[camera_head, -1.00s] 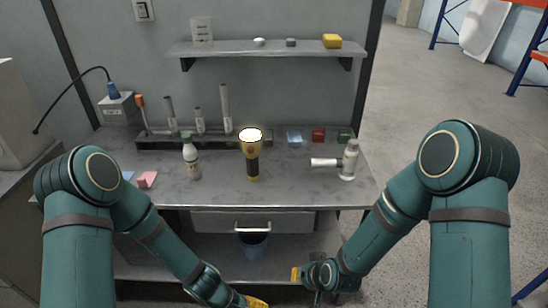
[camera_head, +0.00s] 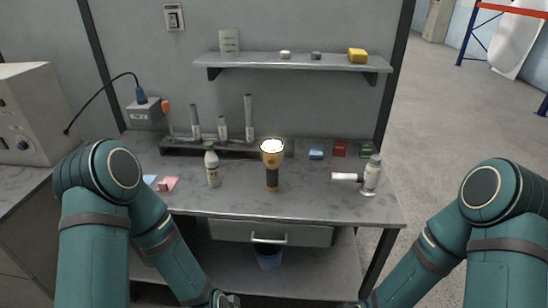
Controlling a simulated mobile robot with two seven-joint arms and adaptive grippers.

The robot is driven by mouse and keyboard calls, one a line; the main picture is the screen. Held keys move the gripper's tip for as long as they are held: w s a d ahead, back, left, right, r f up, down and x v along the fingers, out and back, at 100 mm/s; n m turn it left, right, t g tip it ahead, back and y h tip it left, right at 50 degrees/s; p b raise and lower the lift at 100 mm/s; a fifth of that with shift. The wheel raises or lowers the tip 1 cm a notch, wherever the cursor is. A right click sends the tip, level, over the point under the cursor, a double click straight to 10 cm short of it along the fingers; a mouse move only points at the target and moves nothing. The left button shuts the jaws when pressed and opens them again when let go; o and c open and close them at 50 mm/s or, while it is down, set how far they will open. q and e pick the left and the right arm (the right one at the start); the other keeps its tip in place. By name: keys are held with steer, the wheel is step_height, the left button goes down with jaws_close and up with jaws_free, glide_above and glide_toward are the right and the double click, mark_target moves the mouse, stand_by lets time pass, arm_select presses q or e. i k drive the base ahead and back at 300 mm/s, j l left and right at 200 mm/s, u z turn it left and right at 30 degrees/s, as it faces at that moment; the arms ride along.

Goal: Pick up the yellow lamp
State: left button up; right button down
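The yellow lamp (camera_head: 272,172) looks like a flashlight with a yellow head, a dark body and a bright lit top. It stands upright near the middle of the grey workbench (camera_head: 315,200). My two arms come in from the left and right, and their wrist ends reach the bottom edge of the view, well below and in front of the lamp. The fingers of both grippers are cut off by the bottom edge. Nothing touches the lamp.
A white bottle (camera_head: 213,172) stands left of the lamp, and a white-grey tool (camera_head: 371,178) stands at the right. Blue, red and green blocks sit behind. A dark rack (camera_head: 180,147) holds several upright tools. A shelf (camera_head: 290,63) hangs above. Bench surface around the lamp is clear.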

mark_target(272, 148)
steer(key=i+j, duration=0.15)
steer(key=j, duration=0.15)
steer(key=i+j, duration=0.15)
steer(key=j, duration=0.2)
steer(key=i+j, duration=0.15)
steer(key=j, duration=0.15)
steer(key=i+j+z, duration=0.1)
steer(key=j, duration=0.2)
steer(key=i+j+z, duration=0.15)
steer(key=j+z, duration=0.1)
steer(key=j, duration=0.3)
steer(key=i, duration=0.05)
